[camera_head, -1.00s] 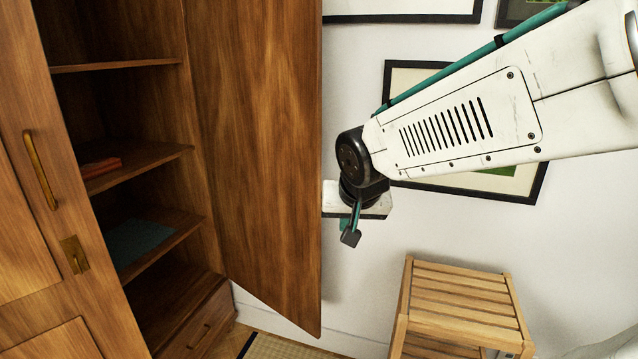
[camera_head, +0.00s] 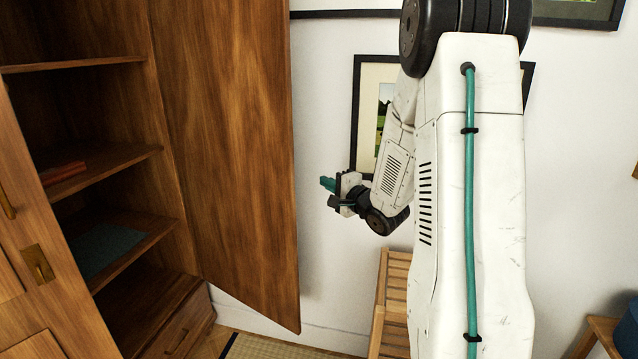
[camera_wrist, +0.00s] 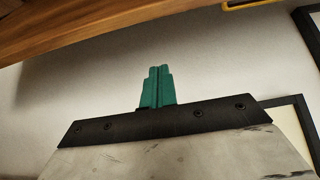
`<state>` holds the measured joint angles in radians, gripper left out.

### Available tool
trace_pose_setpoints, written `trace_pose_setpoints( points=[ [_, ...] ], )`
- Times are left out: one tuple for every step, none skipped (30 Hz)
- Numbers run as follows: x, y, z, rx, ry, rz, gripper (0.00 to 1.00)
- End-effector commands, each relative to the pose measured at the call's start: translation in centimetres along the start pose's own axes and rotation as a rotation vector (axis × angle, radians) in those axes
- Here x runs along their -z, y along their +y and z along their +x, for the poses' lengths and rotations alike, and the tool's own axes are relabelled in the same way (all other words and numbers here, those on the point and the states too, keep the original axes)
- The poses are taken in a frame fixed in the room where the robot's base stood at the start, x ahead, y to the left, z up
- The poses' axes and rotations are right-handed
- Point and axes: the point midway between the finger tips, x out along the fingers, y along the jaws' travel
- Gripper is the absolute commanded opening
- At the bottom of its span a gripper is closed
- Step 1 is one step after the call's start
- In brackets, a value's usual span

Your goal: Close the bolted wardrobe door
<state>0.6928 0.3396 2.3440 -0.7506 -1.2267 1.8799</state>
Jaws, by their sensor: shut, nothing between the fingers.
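The wooden wardrobe stands at the left of the head view. Its right door (camera_head: 232,150) is swung wide open, showing the inside, and its free edge is toward my arm. The left door (camera_head: 22,262) has a brass handle and a brass latch plate (camera_head: 38,264) and looks shut. My gripper (camera_head: 328,184) is shut and empty, to the right of the open door's free edge and apart from it in the picture. In the wrist view the green fingers (camera_wrist: 157,72) are together, below a wooden edge (camera_wrist: 100,25) that crosses the top.
Shelves inside the wardrobe hold a red item (camera_head: 62,173) and a dark flat item (camera_head: 104,248). A slatted wooden stand (camera_head: 392,285) is below my arm. Framed pictures (camera_head: 362,130) hang on the white wall behind. A patterned mat (camera_head: 265,347) lies on the floor.

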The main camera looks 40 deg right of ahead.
Motion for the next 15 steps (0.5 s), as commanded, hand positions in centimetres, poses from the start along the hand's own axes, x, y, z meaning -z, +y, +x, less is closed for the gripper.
trace_pose_setpoints(
  points=[
    [-0.1,0.1,1.0,-0.001,-0.003,0.000,0.00],
    [-0.1,0.1,1.6,-0.001,-0.003,-0.001,0.00],
    [-0.1,0.0,2.4,0.000,-0.003,-0.001,0.00],
    [-0.2,0.0,3.1,0.000,-0.004,-0.001,0.00],
    [-0.2,0.1,3.8,-0.001,-0.003,-0.001,0.00],
    [-0.1,0.1,4.7,-0.001,-0.003,-0.002,0.00],
    [-0.2,0.0,5.3,-0.001,-0.003,-0.002,0.00],
    [-0.2,0.0,6.0,-0.001,-0.003,-0.002,0.00],
    [-0.1,0.1,6.8,-0.001,-0.002,-0.001,0.00],
    [-0.1,0.0,7.5,-0.001,-0.002,-0.002,0.00],
    [-0.2,0.0,8.1,-0.001,-0.003,-0.002,0.00],
    [-0.2,0.1,8.8,-0.001,-0.002,-0.002,0.00],
    [-0.9,0.0,8.3,-0.003,-0.001,-0.001,0.00],
    [-1.4,0.0,8.1,-0.002,-0.002,-0.002,0.00],
    [-2.0,0.0,7.8,-0.002,-0.002,-0.002,0.00]
  ],
)
